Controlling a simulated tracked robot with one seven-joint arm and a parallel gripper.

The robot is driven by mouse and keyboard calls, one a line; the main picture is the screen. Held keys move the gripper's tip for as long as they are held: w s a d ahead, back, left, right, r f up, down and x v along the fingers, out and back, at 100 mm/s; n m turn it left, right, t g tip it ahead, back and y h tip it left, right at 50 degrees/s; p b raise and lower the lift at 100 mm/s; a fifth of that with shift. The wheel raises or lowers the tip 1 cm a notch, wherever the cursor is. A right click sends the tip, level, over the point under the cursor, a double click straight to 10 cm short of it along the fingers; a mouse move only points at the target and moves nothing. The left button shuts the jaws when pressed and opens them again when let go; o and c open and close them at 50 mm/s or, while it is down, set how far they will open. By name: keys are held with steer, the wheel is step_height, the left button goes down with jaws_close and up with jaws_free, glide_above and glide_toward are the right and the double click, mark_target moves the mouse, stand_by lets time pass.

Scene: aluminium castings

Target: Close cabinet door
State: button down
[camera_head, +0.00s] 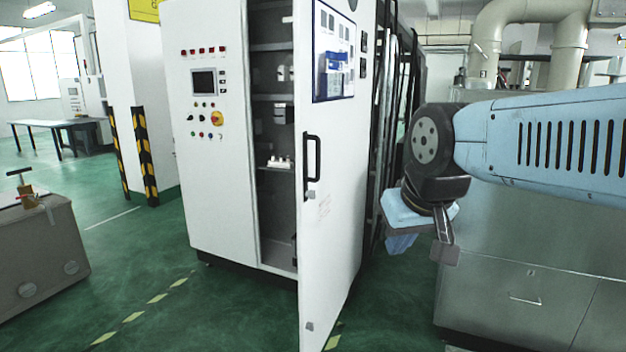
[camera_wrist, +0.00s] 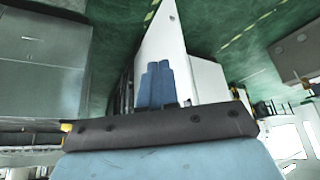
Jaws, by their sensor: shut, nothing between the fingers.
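The cabinet (camera_head: 225,200) is tall and white, with a control panel on its left part. Its door (camera_head: 335,215) stands open, swung out towards the camera, and the shelves inside show to its left. The black door handle (camera_head: 311,166) is near the free edge. My gripper (camera_head: 400,244) is at the right of the door, on its outer face side, apart from it in the picture. In the wrist view, the blue fingers (camera_wrist: 155,70) are together and empty, in front of the door (camera_wrist: 162,38). The gap between fingers and door cannot be judged exactly.
A grey metal cabinet (camera_head: 530,300) stands at right, below my arm. A grey box (camera_head: 40,240) is at far left. A striped pillar (camera_head: 150,155) stands behind the cabinet at left. Green floor (camera_head: 220,305) is clear in front, with dashed yellow marking.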

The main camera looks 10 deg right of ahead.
steer(key=w+r+m+y, duration=0.1)
steer(key=w+r+m, duration=0.3)
steer(key=w, duration=1.5)
steer(key=m+t+y, duration=0.1)
steer(key=m+t, duration=0.1)
glide_toward(318, 189)
steer(key=s+d+r, duration=0.4)
steer(key=s+r, duration=0.1)
steer(key=shift+w+a+f, duration=0.75)
steer(key=shift+w+f, duration=0.6)
steer(key=shift+w+a+f, duration=0.8)
steer(key=shift+w+f, duration=0.5)
steer(key=shift+f, duration=0.05)
steer(key=shift+w+a+f, duration=0.75)
steer(key=shift+w+f, duration=0.6)
